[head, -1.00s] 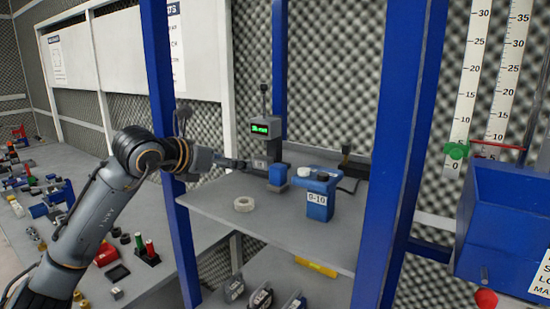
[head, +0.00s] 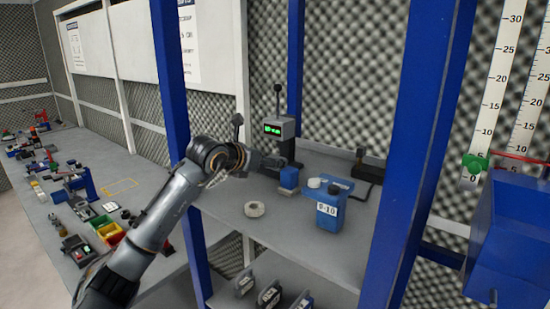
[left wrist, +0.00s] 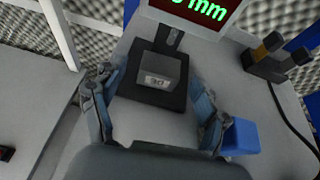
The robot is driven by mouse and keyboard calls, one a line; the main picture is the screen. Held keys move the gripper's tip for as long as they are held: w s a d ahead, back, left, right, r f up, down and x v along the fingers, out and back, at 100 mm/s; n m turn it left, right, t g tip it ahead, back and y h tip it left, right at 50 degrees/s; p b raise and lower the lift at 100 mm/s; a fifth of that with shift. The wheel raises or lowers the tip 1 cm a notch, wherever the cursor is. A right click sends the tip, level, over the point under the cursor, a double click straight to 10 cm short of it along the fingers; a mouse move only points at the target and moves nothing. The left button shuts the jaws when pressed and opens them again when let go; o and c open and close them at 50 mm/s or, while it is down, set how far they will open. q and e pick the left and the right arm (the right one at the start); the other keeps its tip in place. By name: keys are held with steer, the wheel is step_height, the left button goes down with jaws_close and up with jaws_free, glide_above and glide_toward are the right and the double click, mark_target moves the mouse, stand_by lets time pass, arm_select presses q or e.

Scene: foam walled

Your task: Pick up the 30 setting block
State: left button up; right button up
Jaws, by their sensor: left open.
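The 30 setting block (left wrist: 162,72) is a small grey block with a "30" label. In the left wrist view it sits on the dark base of the gauge stand, under a green-lit display (left wrist: 197,9). My left gripper (left wrist: 152,90) is open, with one finger to each side of the block's near end; I cannot tell whether either finger touches it. In the head view my left gripper (head: 268,162) reaches over the shelf to the gauge (head: 274,130), and the block cannot be made out there. My right gripper is not in view.
A blue block (left wrist: 242,137) stands close by my right-hand finger. On the shelf (head: 262,236) are a whitish ring (head: 255,209) and a blue box (head: 328,208) marked 9-10. Blue posts (head: 178,130) frame the shelf. A bench with many small items lies left.

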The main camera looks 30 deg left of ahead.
arm_select(q)
steer(key=p+x, duration=0.1)
steer(key=x, duration=0.2)
steer(key=shift+w+d+f, duration=0.1)
steer(key=shift+w, duration=0.15)
steer(key=shift+s, duration=0.15)
steer(key=c, duration=1.5)
jaws_close()
